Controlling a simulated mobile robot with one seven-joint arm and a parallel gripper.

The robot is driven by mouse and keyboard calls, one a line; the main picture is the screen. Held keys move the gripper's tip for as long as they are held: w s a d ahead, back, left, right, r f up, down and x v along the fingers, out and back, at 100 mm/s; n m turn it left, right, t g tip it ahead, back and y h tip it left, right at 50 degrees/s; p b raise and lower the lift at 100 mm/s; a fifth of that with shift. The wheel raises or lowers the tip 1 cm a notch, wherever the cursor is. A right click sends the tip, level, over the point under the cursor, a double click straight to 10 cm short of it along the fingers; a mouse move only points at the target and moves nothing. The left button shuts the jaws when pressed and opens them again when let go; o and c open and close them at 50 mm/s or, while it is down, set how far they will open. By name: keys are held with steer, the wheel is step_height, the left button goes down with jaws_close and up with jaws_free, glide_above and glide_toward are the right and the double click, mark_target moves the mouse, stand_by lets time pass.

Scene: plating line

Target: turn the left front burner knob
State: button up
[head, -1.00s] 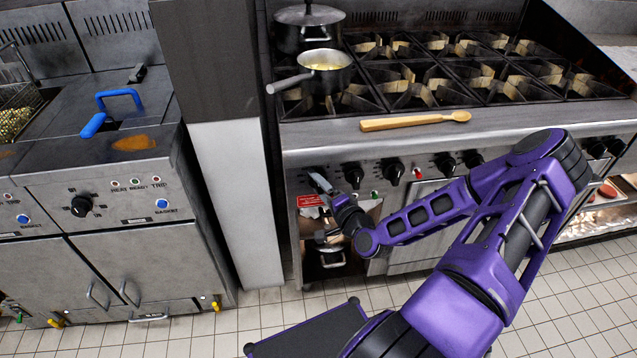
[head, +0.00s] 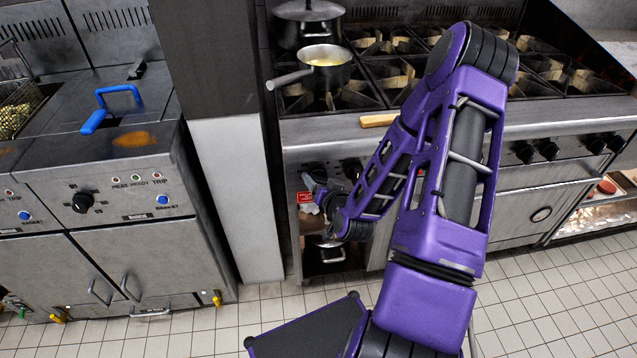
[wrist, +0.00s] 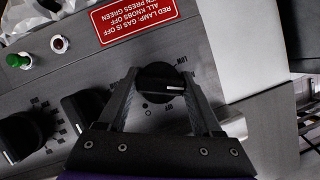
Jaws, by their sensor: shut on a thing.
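The left front burner knob (wrist: 160,84) is a round black knob with a pale pointer line, on the grey stove panel in the wrist view. My gripper (wrist: 160,76) has one finger on each side of it and is shut on it. The pointer line lies nearly level in the wrist picture. In the head view, my gripper (head: 312,183) is at the left end of the stove's front panel. The knob itself is hard to make out there behind the fingers.
More black knobs (wrist: 25,137) sit along the panel, beside a green button (wrist: 15,61) and a red label (wrist: 134,17). A saucepan (head: 325,75) and a pot (head: 308,25) stand on the stove.

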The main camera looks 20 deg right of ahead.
steer(key=shift+n+g+h+b, duration=0.3)
steer(key=shift+n+h+b, duration=0.3)
steer(key=shift+n, duration=0.3)
steer(key=o, duration=1.3)
steer(key=shift+s+r, duration=0.1)
